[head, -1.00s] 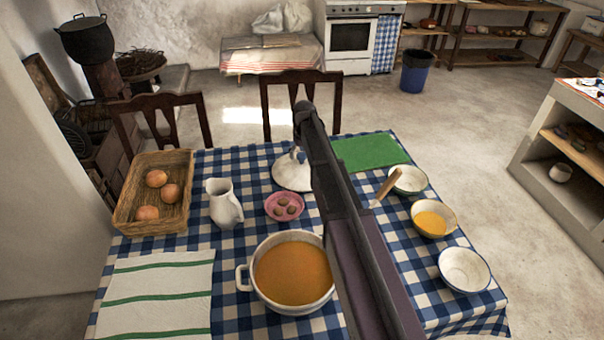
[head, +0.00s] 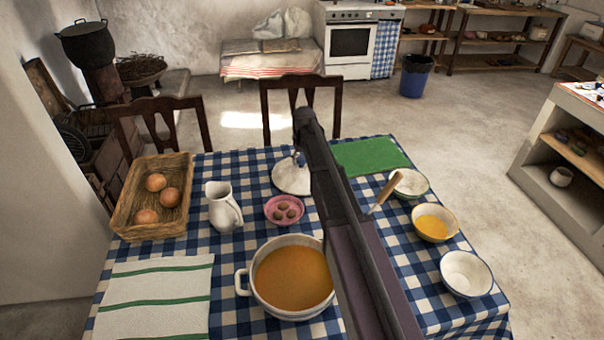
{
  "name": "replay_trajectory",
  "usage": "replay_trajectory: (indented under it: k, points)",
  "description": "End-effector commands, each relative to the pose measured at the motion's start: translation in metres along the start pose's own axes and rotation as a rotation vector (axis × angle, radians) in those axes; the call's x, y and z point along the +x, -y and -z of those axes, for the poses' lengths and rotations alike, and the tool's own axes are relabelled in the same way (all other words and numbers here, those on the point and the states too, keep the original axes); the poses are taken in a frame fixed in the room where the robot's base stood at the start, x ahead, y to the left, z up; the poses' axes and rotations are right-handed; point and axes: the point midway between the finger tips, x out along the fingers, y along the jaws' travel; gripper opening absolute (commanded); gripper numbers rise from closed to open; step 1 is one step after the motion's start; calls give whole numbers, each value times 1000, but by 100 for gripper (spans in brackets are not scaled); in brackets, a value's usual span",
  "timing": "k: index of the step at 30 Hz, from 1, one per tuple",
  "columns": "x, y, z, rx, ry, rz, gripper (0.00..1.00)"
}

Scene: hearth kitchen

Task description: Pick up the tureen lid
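The tureen lid (head: 289,178) is white and cone-like, and appears to rest on the checked cloth near the far side of the table. The end of my arm is over it, with my gripper (head: 298,152) at the top of the lid. The arm hides most of the gripper and the lid's right edge, so I cannot tell whether the fingers are open or touch the lid. The white tureen (head: 243,283) stands uncovered at the near side, full of orange soup. My arm covers its right side.
A pink dish (head: 271,217) with several small brown items and a white jug (head: 221,208) stand close left of the lid. A basket (head: 125,217) is farther left. A green mat (head: 370,156) lies right, with bowls (head: 466,273) along the right edge. Chairs (head: 270,104) stand behind.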

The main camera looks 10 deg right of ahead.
Motion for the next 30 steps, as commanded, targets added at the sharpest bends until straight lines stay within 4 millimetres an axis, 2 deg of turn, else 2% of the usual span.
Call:
replay_trajectory:
  k: [1,3,4,19,30]
  points:
    - [0,0,0,0,0,0,28]
    - [0,0,0,0,0,0,7]
    - [0,0,0,0,0,0,0]
    - [-4,0,1,-1,0,0,0]
    - [-28,1,4,-1,0,0,0]
